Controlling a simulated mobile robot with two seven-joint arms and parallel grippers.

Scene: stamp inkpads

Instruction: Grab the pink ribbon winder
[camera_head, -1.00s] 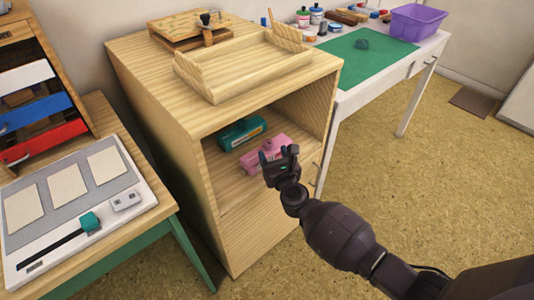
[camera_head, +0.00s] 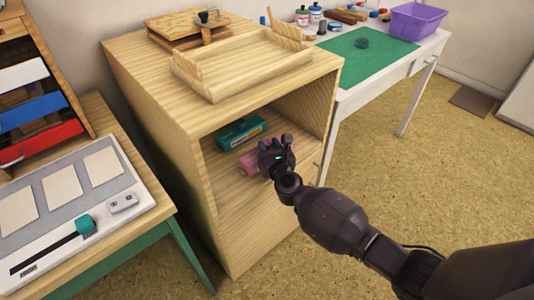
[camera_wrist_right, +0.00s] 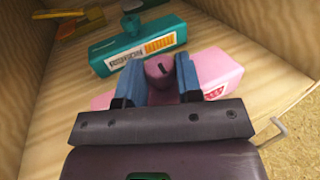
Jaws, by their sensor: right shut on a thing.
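The pink ribbon winder (camera_head: 250,163) lies on the shelf inside the open wooden cabinet, partly hidden behind my right gripper (camera_head: 272,155). In the right wrist view, the pink winder (camera_wrist_right: 221,70) lies across the picture, and the blue fingers of my right gripper (camera_wrist_right: 158,72) are shut on its raised rounded part. The winder appears to rest on the shelf. My left gripper does not show.
A teal winder-like thing (camera_head: 240,132) with an orange and white label lies just behind the pink one. The cabinet (camera_head: 178,150) has side walls and a top close around the opening. A wooden tray (camera_head: 243,80) stands on top.

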